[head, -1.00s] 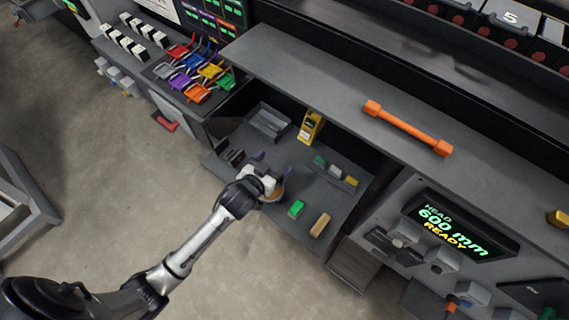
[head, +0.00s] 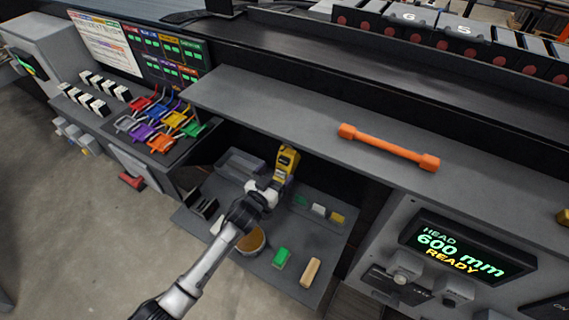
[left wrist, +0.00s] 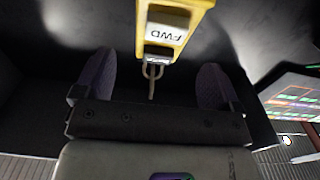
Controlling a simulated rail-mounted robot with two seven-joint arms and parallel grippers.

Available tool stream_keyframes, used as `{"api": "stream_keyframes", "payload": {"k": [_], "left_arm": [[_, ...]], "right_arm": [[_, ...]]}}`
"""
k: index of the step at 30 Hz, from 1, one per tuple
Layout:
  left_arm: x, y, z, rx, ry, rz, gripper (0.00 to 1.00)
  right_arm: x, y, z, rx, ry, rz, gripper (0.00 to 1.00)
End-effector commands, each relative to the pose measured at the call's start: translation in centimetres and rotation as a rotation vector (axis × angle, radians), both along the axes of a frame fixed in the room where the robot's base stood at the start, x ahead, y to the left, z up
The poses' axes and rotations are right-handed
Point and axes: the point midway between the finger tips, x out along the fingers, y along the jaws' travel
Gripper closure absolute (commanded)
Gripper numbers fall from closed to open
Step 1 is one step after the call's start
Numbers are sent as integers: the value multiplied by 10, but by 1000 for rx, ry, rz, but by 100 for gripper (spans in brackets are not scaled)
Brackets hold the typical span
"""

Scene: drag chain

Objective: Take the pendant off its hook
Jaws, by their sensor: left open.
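The pendant (head: 287,158) is a yellow box with dark and white buttons, upright at the back of the recess under the grey shelf. It also shows in the left wrist view (left wrist: 176,22), with a white "FWD" button and a small metal loop below its end. My left gripper (head: 272,187) is just below and in front of the pendant. In the left wrist view its purple-padded fingers (left wrist: 153,88) are wide apart, with nothing gripped between them. The pendant's end lies just beyond the fingertips. I cannot make out its hook. My right gripper is not in view.
The shelf (head: 240,95) overhangs the recess and carries an orange bar (head: 388,148). On the lower tray are a round tan-topped container (head: 251,242), a green block (head: 281,258) and a tan block (head: 311,272). Coloured tags (head: 160,122) lie at left.

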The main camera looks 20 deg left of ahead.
Motion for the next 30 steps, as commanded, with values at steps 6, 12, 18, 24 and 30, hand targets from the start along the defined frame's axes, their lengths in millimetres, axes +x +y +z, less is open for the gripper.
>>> {"api": "stream_keyframes", "payload": {"k": [6,12,18,24,30], "left_arm": [[34,-5,0,0,0,1,11],[53,-9,-1,0,1,1,11],[61,-10,0,0,1,0,11],[63,-10,0,0,1,0,11],[62,-10,0,0,1,0,17]], "right_arm": [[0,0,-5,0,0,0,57],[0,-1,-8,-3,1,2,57],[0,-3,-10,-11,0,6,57],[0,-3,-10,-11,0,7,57],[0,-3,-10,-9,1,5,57]]}}
